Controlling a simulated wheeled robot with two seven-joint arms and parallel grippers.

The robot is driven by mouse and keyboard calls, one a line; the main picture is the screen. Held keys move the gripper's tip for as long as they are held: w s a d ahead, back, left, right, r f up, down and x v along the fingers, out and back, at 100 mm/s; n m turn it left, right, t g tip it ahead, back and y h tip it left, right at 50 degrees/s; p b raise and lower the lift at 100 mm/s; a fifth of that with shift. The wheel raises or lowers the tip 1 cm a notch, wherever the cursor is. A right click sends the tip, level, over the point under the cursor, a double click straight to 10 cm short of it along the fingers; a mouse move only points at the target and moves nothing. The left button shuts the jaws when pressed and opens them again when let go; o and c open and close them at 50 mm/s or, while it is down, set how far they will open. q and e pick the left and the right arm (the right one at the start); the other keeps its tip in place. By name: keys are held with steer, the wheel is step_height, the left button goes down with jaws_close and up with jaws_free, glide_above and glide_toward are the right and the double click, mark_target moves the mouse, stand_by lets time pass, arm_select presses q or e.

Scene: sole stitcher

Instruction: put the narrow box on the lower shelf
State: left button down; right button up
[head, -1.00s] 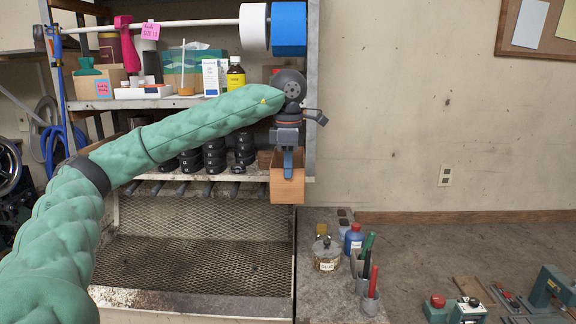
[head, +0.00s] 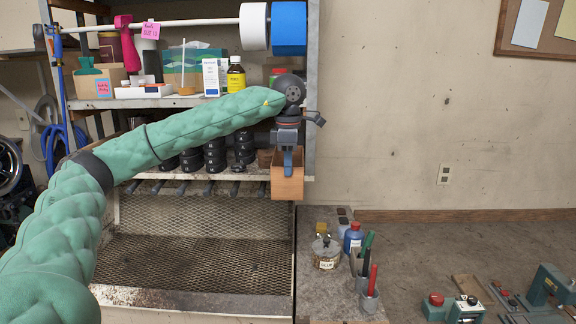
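The narrow box (head: 287,187) is a small brown open-topped bin in the head view. My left gripper (head: 288,165) is at its near wall, with a blue finger over the outside face, and looks shut on it. The box hangs upright in front of the right end of the lower shelf (head: 215,174), its base below the shelf's front edge. I cannot tell how far it is from the edge. The inside of the box is mostly hidden. My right gripper is not in view.
Stacks of black cylinders (head: 215,155) and a brown block-like item (head: 265,158) stand on the lower shelf close to the box. The metal upright (head: 312,100) bounds the right. A bench with a jar (head: 326,253) and pen cup (head: 369,299) lies below.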

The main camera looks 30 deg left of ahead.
arm_select(q)
steer(key=shift+w+a+f, duration=0.1)
steer(key=shift+w, duration=0.2)
steer(key=shift+w+a, duration=0.2)
steer(key=shift+w, duration=0.2)
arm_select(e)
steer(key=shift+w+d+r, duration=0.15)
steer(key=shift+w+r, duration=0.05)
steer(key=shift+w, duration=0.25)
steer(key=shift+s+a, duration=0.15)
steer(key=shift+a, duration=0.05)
